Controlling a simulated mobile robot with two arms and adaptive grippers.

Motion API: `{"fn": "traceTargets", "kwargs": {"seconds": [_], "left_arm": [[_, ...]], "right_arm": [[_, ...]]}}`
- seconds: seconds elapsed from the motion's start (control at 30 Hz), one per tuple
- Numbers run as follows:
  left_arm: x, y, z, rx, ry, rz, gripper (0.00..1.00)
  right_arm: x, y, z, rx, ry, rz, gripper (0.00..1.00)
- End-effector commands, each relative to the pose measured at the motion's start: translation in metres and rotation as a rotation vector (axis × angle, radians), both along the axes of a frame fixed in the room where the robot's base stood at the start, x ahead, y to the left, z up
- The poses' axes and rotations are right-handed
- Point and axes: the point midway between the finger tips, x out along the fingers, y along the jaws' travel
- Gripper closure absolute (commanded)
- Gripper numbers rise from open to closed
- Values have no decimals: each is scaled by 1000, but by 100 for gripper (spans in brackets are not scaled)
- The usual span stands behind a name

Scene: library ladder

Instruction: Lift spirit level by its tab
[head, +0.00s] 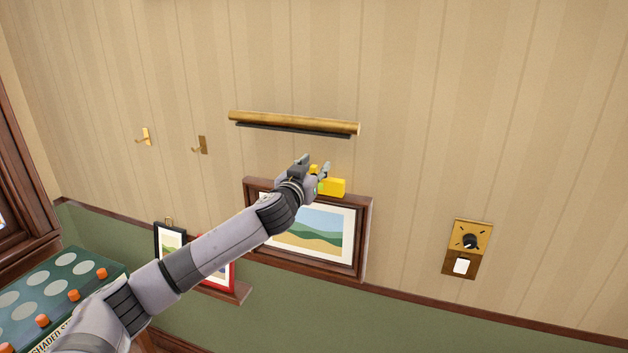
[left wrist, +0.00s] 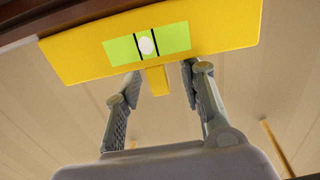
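The yellow spirit level (head: 331,187) sits along the top edge of the framed landscape picture (head: 362,240) on the wall. The left wrist view shows its long yellow body (left wrist: 222,30), a green vial with a pale bubble between two black lines, and a short yellow tab (left wrist: 157,82) sticking out from one long edge. My left gripper (head: 314,167) is at the level, partly covering its left part in the head view. Its two fingers (left wrist: 165,78) are spread on either side of the tab, with visible gaps and no grip on it. My right gripper is not in view.
A brass picture light (head: 293,122) juts from the wall just above the gripper. Two brass hooks (head: 145,137) are at the left. A brass dial and switch plate (head: 467,250) is at the right. Small frames stand on a ledge (head: 228,291) below my arm, near a green box (head: 60,290).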

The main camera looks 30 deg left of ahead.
Motion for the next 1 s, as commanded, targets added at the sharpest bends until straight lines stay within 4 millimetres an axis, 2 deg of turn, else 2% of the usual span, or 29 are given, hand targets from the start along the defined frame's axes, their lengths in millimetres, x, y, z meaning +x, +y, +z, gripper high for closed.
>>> {"fn": "traceTargets", "kwargs": {"seconds": [0.2, 0.73, 1.0], "left_arm": [[0, 0, 0, 0, -1, 0, 65], [0, 0, 0, 0, -1, 0, 100], [0, 0, 1, 0, -2, 0, 100]], "right_arm": [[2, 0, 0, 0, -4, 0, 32], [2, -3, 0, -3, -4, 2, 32], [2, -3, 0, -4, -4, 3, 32]]}}
